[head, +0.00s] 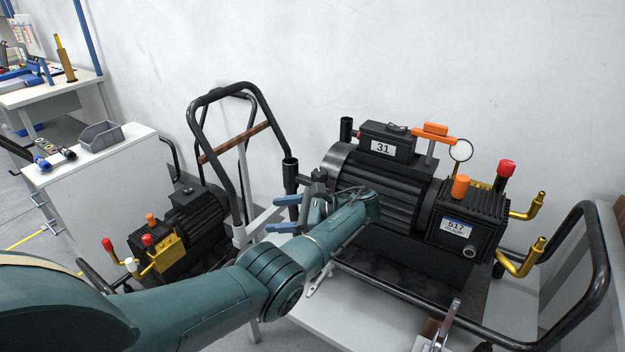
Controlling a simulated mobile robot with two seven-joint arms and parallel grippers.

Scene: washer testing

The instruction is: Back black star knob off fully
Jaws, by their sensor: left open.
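My left forearm and wrist cover part of the cart and the pump's lower left side. My right gripper is not in view.
The large pump has an orange-handled valve (431,131), a round gauge (461,150) and brass pipes (522,262). A black tubular rail (590,270) surrounds the cart. A smaller pump (185,225) stands lower left, near a white cabinet (100,185) with a grey bin (101,136).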

